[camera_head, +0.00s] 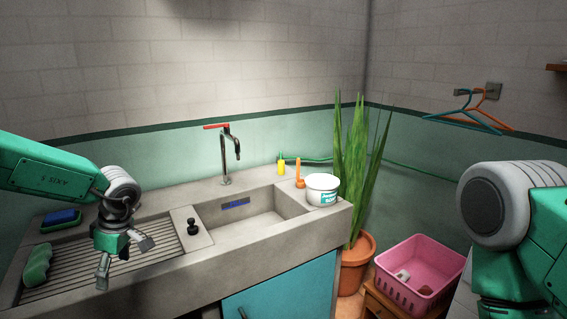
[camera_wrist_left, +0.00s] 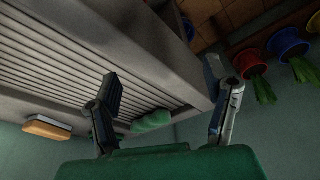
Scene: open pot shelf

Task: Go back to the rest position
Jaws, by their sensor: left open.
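My left gripper (camera_head: 121,262) hangs open and empty over the ribbed drainboard of the sink counter (camera_head: 282,258) in the head view.
A green sponge (camera_head: 37,265) and a blue sponge (camera_head: 61,217) lie on the drainboard side. A black plug (camera_head: 192,227), a tap (camera_head: 226,155) and a white tub (camera_head: 322,189) stand along the counter. A potted plant (camera_head: 355,262) and a pink basket (camera_head: 420,266) are right.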

